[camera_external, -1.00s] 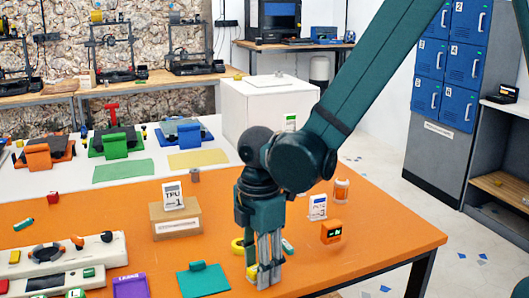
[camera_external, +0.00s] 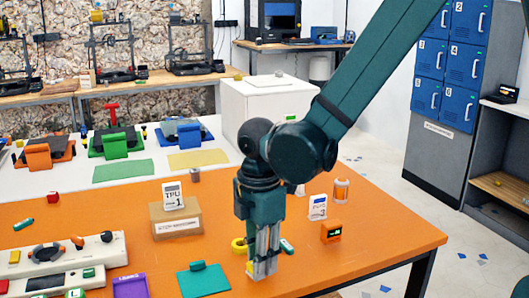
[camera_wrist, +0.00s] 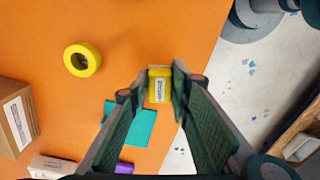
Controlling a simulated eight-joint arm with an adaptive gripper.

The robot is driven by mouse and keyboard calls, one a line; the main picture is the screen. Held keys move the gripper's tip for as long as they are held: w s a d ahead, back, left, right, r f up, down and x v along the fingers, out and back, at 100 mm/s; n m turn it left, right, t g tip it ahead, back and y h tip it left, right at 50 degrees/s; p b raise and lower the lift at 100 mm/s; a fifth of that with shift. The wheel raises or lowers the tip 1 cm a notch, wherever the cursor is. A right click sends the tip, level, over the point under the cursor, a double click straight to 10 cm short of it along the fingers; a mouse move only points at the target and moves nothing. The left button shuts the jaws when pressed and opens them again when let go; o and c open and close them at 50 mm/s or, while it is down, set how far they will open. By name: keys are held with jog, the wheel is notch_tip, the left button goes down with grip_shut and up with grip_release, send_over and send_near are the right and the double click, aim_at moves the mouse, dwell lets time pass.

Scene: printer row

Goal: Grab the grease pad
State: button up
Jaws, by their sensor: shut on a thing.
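The grease pad appears to be a small yellow block with a white label (camera_wrist: 159,86), seen between my fingertips in the wrist view. In the external view only a sliver of yellow (camera_external: 250,268) shows at the fingertips; the rest is hidden by the fingers. My gripper (camera_external: 262,272) points straight down at the orange table, near its front edge. In the wrist view my gripper (camera_wrist: 158,88) has one finger on each side of the block and is shut on it. I cannot tell whether the block still touches the table.
A yellow tape roll (camera_wrist: 82,60) lies beside my gripper. A teal mat (camera_external: 204,283) lies to the left, with a cardboard box (camera_external: 176,224) behind it. An orange device (camera_external: 331,231) stands to the right. Bare orange table (camera_external: 370,258) lies further right.

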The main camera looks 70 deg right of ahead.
jog(key=shift+r+p, duration=0.8)
jog(key=shift+r, duration=3.35)
